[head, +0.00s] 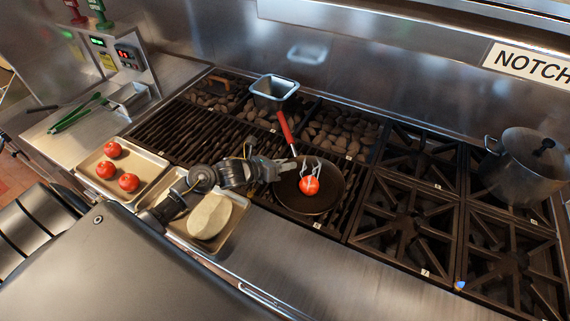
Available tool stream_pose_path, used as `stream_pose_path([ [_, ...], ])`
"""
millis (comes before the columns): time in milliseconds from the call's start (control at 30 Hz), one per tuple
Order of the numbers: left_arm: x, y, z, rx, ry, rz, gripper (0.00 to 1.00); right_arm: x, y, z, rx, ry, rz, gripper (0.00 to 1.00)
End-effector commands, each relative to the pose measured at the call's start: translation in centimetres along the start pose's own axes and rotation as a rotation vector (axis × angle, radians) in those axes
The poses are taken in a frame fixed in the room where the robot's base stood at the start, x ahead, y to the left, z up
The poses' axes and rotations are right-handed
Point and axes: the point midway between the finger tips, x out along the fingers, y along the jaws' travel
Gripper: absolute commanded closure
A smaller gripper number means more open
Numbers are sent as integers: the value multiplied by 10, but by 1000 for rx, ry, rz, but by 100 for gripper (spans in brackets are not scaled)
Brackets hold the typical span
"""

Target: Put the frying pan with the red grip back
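The frying pan (325,203) sits on the dark grates in the middle of the range. Its red grip (286,127) points up and away toward the back. A red tomato (309,186) shows over the pan's inside. My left gripper (311,172) reaches in from the left, over the pan, with its fingertips at the tomato. I cannot tell whether the fingers are closed on the tomato or whether the tomato rests on the pan. My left wrist hides part of the pan's left rim. My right gripper is not in view.
A tray (157,163) holds several tomatoes. Another tray (239,226) holds a pale round piece (210,216). A metal container (273,91) stands behind the pan. A pot (522,172) stands on the right burners. Green tongs (77,113) lie at left. The middle burners (408,213) are bare.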

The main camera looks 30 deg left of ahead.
Motion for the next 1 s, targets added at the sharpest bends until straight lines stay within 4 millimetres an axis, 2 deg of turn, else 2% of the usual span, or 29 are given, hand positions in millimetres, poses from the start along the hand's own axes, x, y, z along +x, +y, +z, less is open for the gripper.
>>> stream_pose_path([
  [367, -2, -1, 4, 0, 0, 0, 75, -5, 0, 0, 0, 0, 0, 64],
  [467, -16, 1, -1, 5, 1, 1, 75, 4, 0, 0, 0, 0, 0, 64],
  [800, -87, 0, -2, 4, 4, 0, 75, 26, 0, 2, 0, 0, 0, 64],
  [1000, -113, 0, 0, 0, 1, -1, 75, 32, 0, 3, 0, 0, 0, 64],
])
